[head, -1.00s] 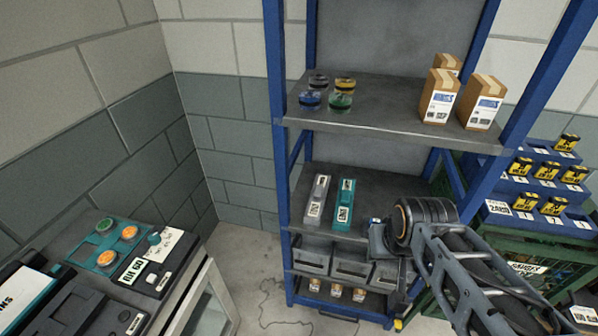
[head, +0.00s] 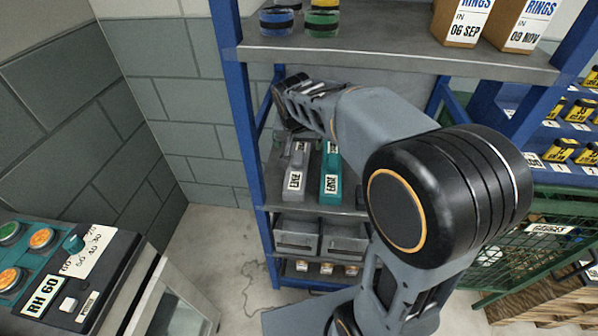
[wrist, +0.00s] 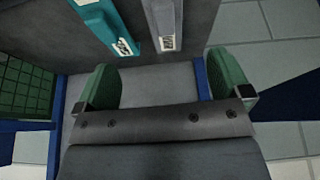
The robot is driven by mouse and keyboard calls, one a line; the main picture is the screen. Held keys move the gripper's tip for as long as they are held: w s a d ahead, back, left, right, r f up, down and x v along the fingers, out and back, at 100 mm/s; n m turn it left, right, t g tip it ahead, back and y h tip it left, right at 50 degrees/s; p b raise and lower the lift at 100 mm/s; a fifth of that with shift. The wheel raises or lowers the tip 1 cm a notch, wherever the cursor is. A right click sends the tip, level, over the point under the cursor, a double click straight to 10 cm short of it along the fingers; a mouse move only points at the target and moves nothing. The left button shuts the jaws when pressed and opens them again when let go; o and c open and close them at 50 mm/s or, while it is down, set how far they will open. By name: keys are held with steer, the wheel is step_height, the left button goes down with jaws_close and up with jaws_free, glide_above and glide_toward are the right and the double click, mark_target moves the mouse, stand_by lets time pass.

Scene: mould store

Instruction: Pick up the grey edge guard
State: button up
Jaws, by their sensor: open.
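The grey edge guard (head: 295,172) is a long narrow bar with a white label, lying on the middle shelf (head: 345,209) left of a similar teal guard (head: 331,175). In the wrist view, the grey edge guard (wrist: 163,22) shows beyond the fingers, between their lines and nearer the right one; its far end is cut off by the frame. The teal guard (wrist: 101,17) lies to its left there. My gripper (wrist: 164,84) has two green fingers spread wide, with nothing between them. In the head view, my arm's end is over the guards' back ends, and the fingertips cannot be made out.
Blue rack posts (head: 243,115) stand close on the left. Grey bins (head: 296,238) sit below the guards. A control panel (head: 70,265) stands at lower left.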

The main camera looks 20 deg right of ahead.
mark_target(299, 157)
steer(key=x, duration=0.4)
steer(key=w+b+x, duration=0.1)
steer(key=x, duration=0.3)
steer(key=shift+f, duration=0.1)
steer(key=shift+b+x, duration=0.35)
steer(key=shift+x, duration=2.85)
steer(key=shift+w, duration=0.15)
steer(key=shift+c, duration=0.3)
steer(key=c, duration=0.9)
